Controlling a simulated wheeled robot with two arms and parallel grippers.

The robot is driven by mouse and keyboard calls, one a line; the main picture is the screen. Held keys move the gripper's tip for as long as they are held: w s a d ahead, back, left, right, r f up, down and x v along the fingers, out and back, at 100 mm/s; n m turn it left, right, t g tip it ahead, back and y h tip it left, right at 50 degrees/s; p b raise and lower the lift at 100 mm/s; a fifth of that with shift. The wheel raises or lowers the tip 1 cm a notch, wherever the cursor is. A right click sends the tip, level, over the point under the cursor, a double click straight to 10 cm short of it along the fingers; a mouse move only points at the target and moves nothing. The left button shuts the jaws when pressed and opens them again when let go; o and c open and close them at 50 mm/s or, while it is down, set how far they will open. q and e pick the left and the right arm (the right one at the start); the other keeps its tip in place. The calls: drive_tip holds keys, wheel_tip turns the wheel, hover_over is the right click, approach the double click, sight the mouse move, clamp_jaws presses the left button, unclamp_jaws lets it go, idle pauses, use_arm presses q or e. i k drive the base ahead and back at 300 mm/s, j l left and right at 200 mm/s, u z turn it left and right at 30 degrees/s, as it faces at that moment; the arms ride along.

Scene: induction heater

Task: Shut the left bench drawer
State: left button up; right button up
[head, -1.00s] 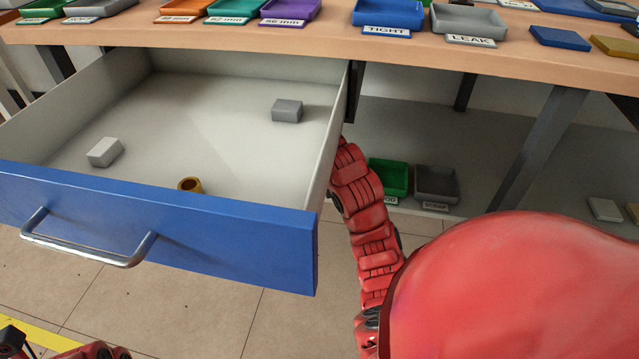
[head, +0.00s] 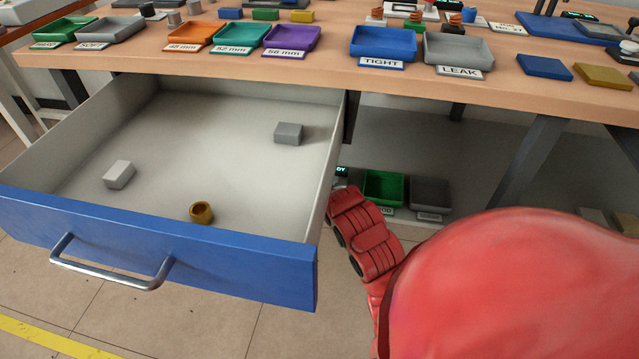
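The left bench drawer (head: 160,250) is pulled well out from under the bench top, at the left of the head view. It has a blue front, pale grey inner walls and a metal bar handle (head: 112,277). Inside lie a light grey block (head: 118,174), a darker grey block (head: 288,133) and a brass-coloured ring (head: 201,212). A red jointed part of my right arm (head: 365,240) stands just right of the drawer's right side. Its far end is at the drawer wall, and no fingertips show. I cannot tell whether it touches the drawer. My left gripper is out of view.
The wooden bench top (head: 330,57) holds several coloured trays, including a blue TIGHT tray (head: 383,42) and a grey LEAK tray (head: 458,48). A lower shelf holds a green bin (head: 385,188) and a grey bin (head: 430,193). Tiled floor (head: 210,335) in front of the drawer is clear.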

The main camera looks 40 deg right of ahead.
sight(189, 141)
drive_tip(key=k, duration=1)
